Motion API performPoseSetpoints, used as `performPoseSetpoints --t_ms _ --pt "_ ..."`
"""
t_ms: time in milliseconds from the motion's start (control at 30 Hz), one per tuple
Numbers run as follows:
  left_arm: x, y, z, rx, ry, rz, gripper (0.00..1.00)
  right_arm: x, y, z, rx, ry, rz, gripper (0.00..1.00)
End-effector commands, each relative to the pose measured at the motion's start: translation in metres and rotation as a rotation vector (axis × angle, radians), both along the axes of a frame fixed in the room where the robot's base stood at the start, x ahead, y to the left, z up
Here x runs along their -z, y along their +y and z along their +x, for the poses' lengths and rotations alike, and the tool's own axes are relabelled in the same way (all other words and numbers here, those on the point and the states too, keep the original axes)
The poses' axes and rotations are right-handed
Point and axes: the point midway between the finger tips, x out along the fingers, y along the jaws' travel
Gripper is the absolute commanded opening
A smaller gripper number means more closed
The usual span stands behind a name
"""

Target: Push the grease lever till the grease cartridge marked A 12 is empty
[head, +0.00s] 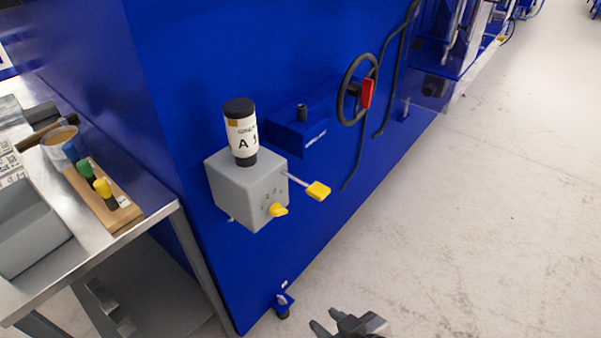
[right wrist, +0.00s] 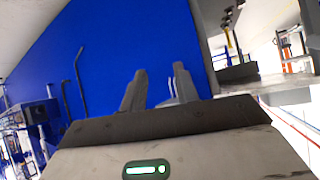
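The grease cartridge (head: 241,133) is a white cylinder with black ends and a visible "A 1"; the rest of its mark is turned out of sight. It stands upright on a grey pump box (head: 240,190) on the blue machine's side. The grease lever (head: 318,191) is a thin rod with a yellow end, sticking out from the box's right side. A yellow knob (head: 278,210) sits on the box's front. My right gripper (head: 323,318) is at the bottom edge, well below the lever and touching nothing. Its fingers stand apart and empty in the right wrist view (right wrist: 159,72). My left gripper is out of view.
The blue machine (head: 180,80) fills the middle, with a black handwheel with a red grip (head: 367,93) and a cable. A metal table (head: 150,215) at left holds a wooden marker block (head: 104,200) and a grey bin (head: 28,230). Open floor (head: 480,220) lies right.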

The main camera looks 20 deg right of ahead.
Motion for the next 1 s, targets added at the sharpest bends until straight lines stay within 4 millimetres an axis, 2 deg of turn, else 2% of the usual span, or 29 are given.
performPoseSetpoints --t_ms 467,567,600,1000 --pt "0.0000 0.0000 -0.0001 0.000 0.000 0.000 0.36 -0.0003 0.0000 0.0002 -0.001 -0.001 -0.001 0.31" --pt "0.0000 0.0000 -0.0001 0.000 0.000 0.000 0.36 -0.0003 -0.0001 0.0003 -0.001 -0.001 -0.001 0.06" --pt "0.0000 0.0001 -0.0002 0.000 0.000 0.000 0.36 -0.0004 0.0000 0.0003 -0.001 -0.001 -0.001 0.00" --pt "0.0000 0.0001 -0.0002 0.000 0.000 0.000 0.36 -0.0006 0.0000 0.0004 -0.001 -0.001 -0.001 0.00"
